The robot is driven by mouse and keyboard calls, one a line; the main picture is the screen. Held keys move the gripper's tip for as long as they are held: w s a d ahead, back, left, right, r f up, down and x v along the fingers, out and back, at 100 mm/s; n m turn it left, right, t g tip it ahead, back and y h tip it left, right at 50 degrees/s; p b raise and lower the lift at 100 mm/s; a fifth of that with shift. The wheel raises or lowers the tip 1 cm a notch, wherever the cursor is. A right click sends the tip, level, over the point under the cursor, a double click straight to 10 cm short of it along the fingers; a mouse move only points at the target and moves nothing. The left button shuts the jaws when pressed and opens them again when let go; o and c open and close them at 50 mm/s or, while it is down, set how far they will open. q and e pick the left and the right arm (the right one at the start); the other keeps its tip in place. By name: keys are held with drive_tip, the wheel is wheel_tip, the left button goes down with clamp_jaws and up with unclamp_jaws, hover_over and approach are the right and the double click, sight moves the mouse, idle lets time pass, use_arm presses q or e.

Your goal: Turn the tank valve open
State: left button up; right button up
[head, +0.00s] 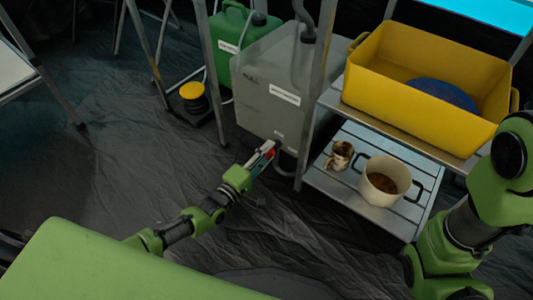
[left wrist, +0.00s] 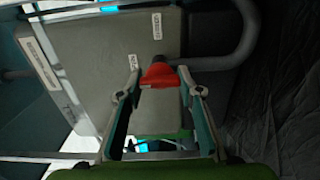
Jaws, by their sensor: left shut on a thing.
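The wrist view shows the red handle (left wrist: 158,75) between the fingertips, with a grey pipe (left wrist: 236,60) curving away to the right. My left gripper (head: 266,150) is shut on the valve handle, one finger on each side. How far the handle is turned is hard to tell. My right arm shows at the right of the head view, but its gripper is out of sight.
A shelf (head: 357,201) right of the tank holds a cream pot (head: 382,194) and a small mug (head: 340,156). A yellow bin (head: 395,85) sits above. A green jerrycan (head: 229,41) stands behind the tank. The dark floor left of my arm is clear.

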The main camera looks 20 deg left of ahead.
idle(0.4)
use_arm(q)
drive_tip(key=o, duration=1.1)
drive_tip(key=v, duration=1.2)
